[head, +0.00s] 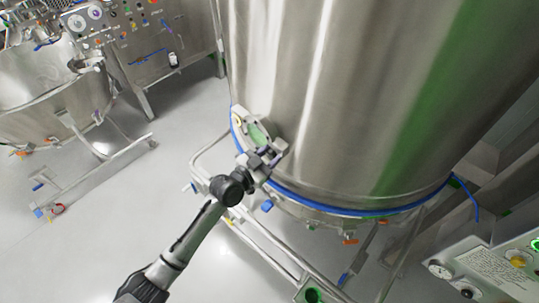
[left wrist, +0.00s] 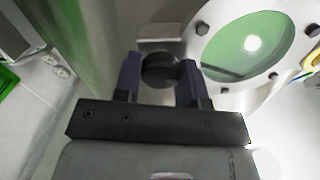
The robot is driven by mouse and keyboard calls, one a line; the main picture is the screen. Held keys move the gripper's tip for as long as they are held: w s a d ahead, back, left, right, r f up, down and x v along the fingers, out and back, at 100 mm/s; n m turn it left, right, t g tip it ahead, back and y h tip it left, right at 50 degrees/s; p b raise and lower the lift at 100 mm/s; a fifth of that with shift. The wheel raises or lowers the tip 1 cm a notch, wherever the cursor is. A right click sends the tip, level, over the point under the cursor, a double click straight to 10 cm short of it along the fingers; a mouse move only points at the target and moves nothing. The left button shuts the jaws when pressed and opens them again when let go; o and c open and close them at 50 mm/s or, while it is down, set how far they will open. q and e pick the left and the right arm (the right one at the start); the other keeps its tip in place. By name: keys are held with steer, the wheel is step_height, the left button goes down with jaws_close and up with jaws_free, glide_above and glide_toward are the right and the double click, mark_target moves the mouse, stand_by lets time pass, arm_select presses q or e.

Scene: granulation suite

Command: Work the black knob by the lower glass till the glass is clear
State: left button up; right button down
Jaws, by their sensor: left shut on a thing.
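The lower glass is a round green-tinted sight glass (left wrist: 248,45) in a pale bolted flange (left wrist: 205,40). It has a bright round spot and a dark streak near its lower left edge. In the head view the glass (head: 258,133) sits low on the big steel vessel, partly behind my gripper. The black knob (left wrist: 160,68) is beside the glass, between the fingers of my left gripper (left wrist: 159,84). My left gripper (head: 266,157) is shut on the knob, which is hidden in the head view. My right gripper is not in view.
The large steel vessel (head: 345,90) with a blue band (head: 340,207) fills the upper middle. Tubular frame rails (head: 262,250) run below it. A second vessel (head: 45,115) stands at the left, and a control panel (head: 490,275) at the lower right. The left floor has open room.

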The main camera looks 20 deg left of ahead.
arm_select(q)
steer(key=n, duration=0.3)
steer(key=shift+n+p, duration=0.3)
steer(key=shift+n, duration=0.1)
steer(key=n, duration=0.3)
steer(key=shift+n+p, duration=0.3)
steer(key=n, duration=0.3)
steer(key=shift+n+p, duration=0.3)
steer(key=shift+n, duration=0.2)
steer(key=shift+a+n, duration=0.1)
steer(key=shift+n, duration=0.2)
steer(key=o, duration=0.9)
